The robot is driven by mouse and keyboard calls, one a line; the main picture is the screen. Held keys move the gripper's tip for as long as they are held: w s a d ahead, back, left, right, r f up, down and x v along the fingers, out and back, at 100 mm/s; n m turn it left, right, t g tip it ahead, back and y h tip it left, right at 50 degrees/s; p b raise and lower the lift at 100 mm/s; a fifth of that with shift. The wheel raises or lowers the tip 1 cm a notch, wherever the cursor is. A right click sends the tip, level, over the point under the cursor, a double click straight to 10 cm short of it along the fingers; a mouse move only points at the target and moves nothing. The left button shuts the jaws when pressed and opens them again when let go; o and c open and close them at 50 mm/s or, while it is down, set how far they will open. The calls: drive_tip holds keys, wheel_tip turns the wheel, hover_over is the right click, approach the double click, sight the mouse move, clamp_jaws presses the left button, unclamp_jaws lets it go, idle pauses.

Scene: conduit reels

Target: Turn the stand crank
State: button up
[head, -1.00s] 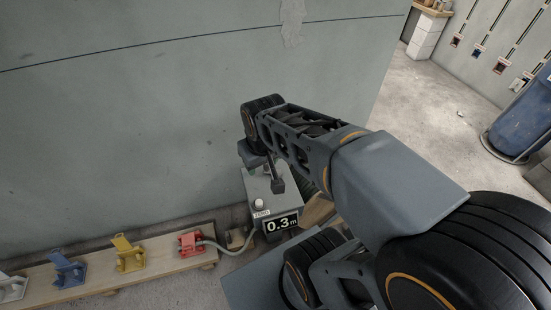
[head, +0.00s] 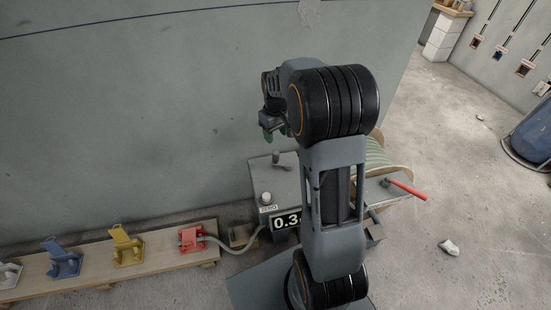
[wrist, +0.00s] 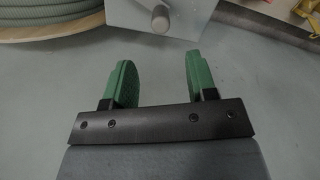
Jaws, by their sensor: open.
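A grey meter box (head: 262,180) with a "ZERO" knob (head: 265,198) and a display starting "0.3" stands by the wall. A short grey crank-like lever (head: 281,161) is on its top. A reel of grey-green conduit (head: 378,158) stands behind my arm, partly hidden. My gripper (head: 274,132) is above and just behind the lever, its green fingers apart and empty. In the wrist view my gripper (wrist: 158,80) is open over bare surface; the grey box with a round post (wrist: 160,18) lies ahead, apart from the fingers.
A red-handled lever (head: 406,188) sticks out right of the reel. Rubble (head: 449,247) lies on the open floor at the right.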

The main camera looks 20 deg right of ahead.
sight(277, 153)
wheel_tip(277, 153, down, 12)
drive_tip(key=b, duration=0.3)
drive_tip(key=shift+r+b, duration=0.2)
drive_tip(key=shift+b, duration=0.15)
drive_tip(key=shift+c, duration=0.3)
drive_tip(key=c, duration=0.9)
drive_tip(key=shift+o, duration=0.2)
drive_tip(key=shift+w+r, duration=0.1)
drive_tip(key=m+p, duration=0.2)
drive_tip(key=m, duration=0.1)
drive_tip(key=shift+w+d+r, duration=0.1)
drive_tip(key=shift+w+d, duration=0.3)
drive_tip(key=m+p, duration=0.1)
drive_tip(key=d+m, duration=0.1)
drive_tip(key=m, duration=0.1)
drive_tip(key=shift+w+p, duration=0.35)
drive_tip(key=shift+p, duration=0.05)
drive_tip(key=shift+w+d+m+p, duration=0.15)
drive_tip(key=shift+d+m+p, duration=0.35)
drive_tip(key=shift+m, duration=0.75)
drive_tip(key=shift+w+d+m+p, duration=0.1)
drive_tip(key=shift+d+m+p, duration=0.4)
drive_tip(key=shift+m, duration=0.75)
